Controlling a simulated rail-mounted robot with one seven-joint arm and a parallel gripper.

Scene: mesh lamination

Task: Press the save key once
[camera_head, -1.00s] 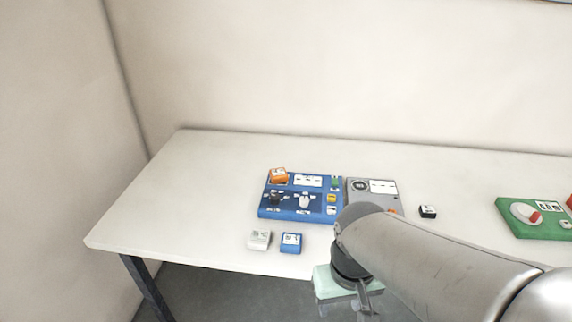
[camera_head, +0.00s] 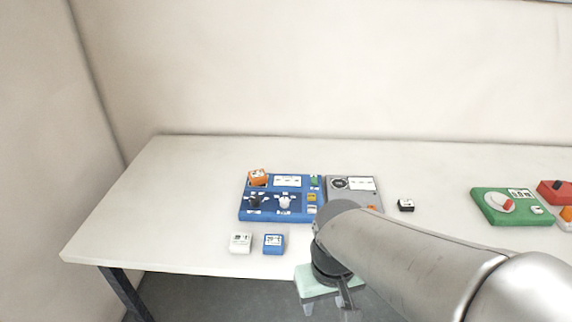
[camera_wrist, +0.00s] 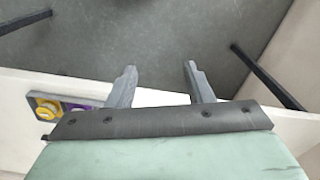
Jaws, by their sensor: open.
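A blue control panel (camera_head: 272,214) lies on the table with dark and white knobs, small labels, a green key (camera_head: 315,182) and a yellow key (camera_head: 311,197). An orange block (camera_head: 258,177) sits tilted at its upper left corner. A grey panel (camera_head: 351,184) stands against its right side, partly hidden by my arm. I cannot read which key is the save key. My gripper (camera_wrist: 160,75) is open and empty, with two grey fingers apart.
A white block (camera_head: 240,243) and a blue block (camera_head: 273,244) lie in front of the blue panel. A green panel (camera_head: 483,204) and a red block (camera_head: 553,193) are at the right. The table's left side is clear.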

